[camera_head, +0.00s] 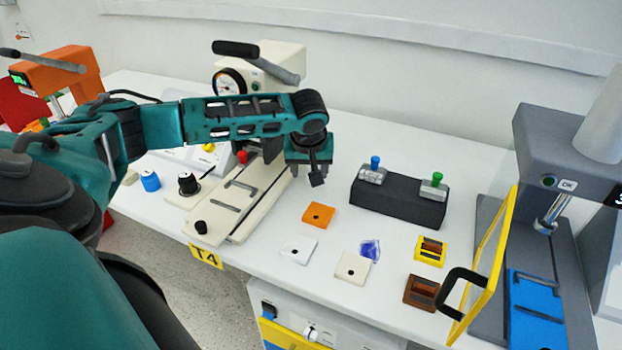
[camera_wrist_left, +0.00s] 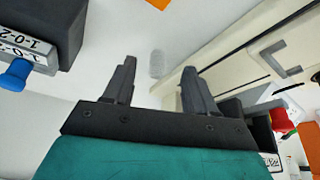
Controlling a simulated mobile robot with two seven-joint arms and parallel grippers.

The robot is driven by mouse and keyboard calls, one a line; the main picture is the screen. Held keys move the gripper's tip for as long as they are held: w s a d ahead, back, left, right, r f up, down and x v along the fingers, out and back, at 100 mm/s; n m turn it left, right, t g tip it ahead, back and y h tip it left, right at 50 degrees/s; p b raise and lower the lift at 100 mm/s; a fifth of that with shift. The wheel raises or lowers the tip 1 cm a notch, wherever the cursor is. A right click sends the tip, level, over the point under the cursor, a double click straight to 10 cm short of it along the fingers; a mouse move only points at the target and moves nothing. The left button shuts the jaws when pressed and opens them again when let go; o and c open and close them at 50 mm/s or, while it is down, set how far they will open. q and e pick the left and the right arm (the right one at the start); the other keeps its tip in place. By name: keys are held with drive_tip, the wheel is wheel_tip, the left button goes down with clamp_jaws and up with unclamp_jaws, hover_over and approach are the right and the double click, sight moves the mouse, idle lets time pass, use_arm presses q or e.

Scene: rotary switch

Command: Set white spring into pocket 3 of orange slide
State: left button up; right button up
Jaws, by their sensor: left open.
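A small pale, ribbed cylinder (camera_wrist_left: 157,62), which looks like the white spring, is on the white table in the left wrist view. I cannot make it out in the head view. My left gripper (camera_head: 317,180) points down over the table; its jaws (camera_wrist_left: 159,68) are open and empty. In the wrist view the spring appears between the two fingertips, beyond them; I cannot tell the exact gap. An orange square plate (camera_head: 318,213) with a dark hole lies just in front of the gripper; I cannot make out numbered pockets on it. My right gripper is not in view.
A black block (camera_head: 398,203) with blue and green knobs stands right of the gripper. A cream press (camera_head: 235,198) stands to the left. White (camera_head: 298,249) and cream (camera_head: 352,267) plates lie in front. A yellow-framed guard (camera_head: 487,265) is at the right.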

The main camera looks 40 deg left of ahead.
use_arm(q)
drive_tip(key=shift+w+a+f, duration=0.15)
drive_tip(key=shift+w+a, duration=0.75)
drive_tip(key=shift+w, duration=0.25)
drive_tip(key=shift+b+x, duration=0.5)
drive_tip(key=shift+x, duration=1.9)
drive_tip(key=shift+c, duration=0.4)
